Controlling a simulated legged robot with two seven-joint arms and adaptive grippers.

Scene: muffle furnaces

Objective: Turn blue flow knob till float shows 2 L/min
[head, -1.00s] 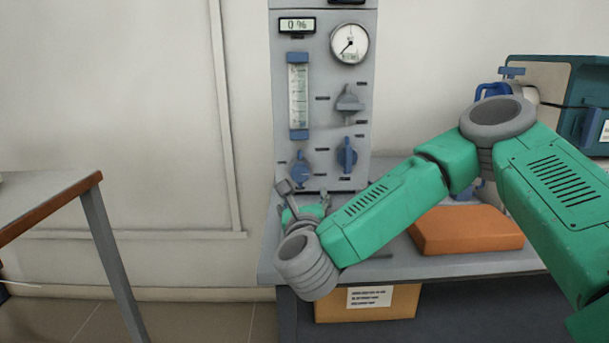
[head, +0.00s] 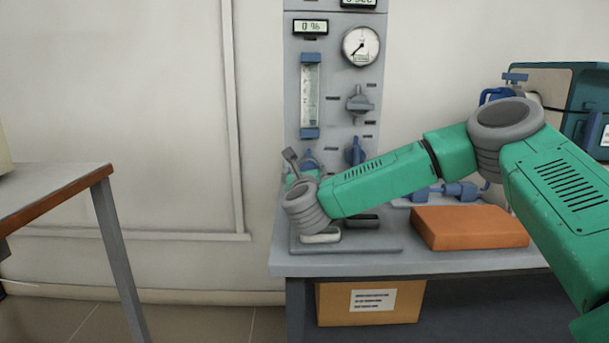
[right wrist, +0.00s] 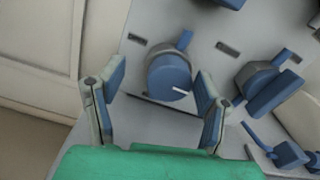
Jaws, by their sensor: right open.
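The blue flow knob (right wrist: 170,76), round with a white pointer line, is on the grey panel in the right wrist view. In the head view the flow knob (head: 308,160) is partly hidden by my right gripper (head: 300,165). In the right wrist view my right gripper (right wrist: 149,80) is open, its fingers apart. The knob shows in the gap between the fingertips, closer to the right finger; contact cannot be told. The flow tube (head: 310,92) stands above the knob; its float and scale are too small to read. My left gripper is out of view.
A second blue knob (head: 355,150) is to the right, with a grey knob (head: 359,104) above it. A round gauge (head: 361,46) and a display (head: 310,27) are higher. An orange block (head: 470,228) lies on the bench (head: 400,264). The wall side left of the panel is free.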

